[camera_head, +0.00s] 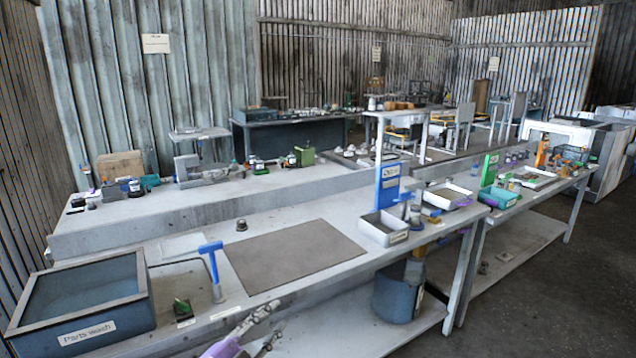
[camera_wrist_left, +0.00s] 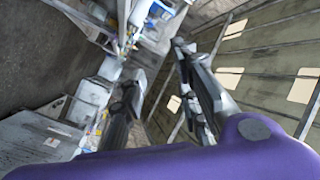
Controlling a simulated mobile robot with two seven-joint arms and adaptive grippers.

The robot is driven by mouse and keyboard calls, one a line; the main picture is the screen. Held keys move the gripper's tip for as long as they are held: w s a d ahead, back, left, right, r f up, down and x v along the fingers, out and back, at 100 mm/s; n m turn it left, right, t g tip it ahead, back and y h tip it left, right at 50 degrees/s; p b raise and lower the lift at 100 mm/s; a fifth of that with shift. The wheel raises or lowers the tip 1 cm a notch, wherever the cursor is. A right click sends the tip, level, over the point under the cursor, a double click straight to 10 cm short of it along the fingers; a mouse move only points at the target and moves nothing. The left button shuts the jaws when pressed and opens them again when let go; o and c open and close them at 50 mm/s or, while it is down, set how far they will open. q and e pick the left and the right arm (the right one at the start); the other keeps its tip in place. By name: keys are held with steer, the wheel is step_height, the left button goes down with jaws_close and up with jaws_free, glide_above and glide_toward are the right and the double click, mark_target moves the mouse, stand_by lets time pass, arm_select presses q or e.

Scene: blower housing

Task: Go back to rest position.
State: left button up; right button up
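My left gripper (camera_head: 276,320) shows at the bottom of the head view, low in front of the near workbench's front edge. Its purple wrist part is cut off by the frame's lower edge. In the left wrist view its two dark fingers (camera_wrist_left: 158,58) stand apart with nothing between them, so it is open and empty. That view looks past the fingers toward tilted benches and a plank wall. My right gripper is in neither view.
The near workbench (camera_head: 400,252) carries a parts wash basin (camera_head: 85,300), a blue T-shaped stand (camera_head: 213,268), a grey mat (camera_head: 290,255) and a white tray (camera_head: 383,228). A dark blue bucket (camera_head: 398,290) sits on the lower shelf. Open floor (camera_head: 525,290) lies at right.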

arm_select(q)
steer(key=s+a+f+n+g+y, duration=0.25)
steer(key=s+f+n, duration=0.25)
steer(key=s+f, duration=0.45)
steer(key=s+a+f+n+g+y, duration=0.1)
steer(key=s+a+f+n+y, duration=0.35)
steer(key=s+f, duration=0.45)
steer(key=s+f+n+g, duration=0.1)
steer(key=s+f, duration=0.2)
steer(key=s, duration=0.3)
steer(key=s+a+f+n+g+y, duration=0.1)
steer(key=s+f+n, duration=0.1)
steer(key=s+f, duration=0.2)
steer(key=s+a+f+n+g, duration=0.1)
steer(key=s+f, duration=0.3)
steer(key=s, duration=0.6)
steer(key=shift+s+n+g+y, duration=0.25)
steer(key=shift+n+g+y, duration=0.2)
steer(key=shift+n, duration=0.3)
steer(key=shift+r, duration=0.1)
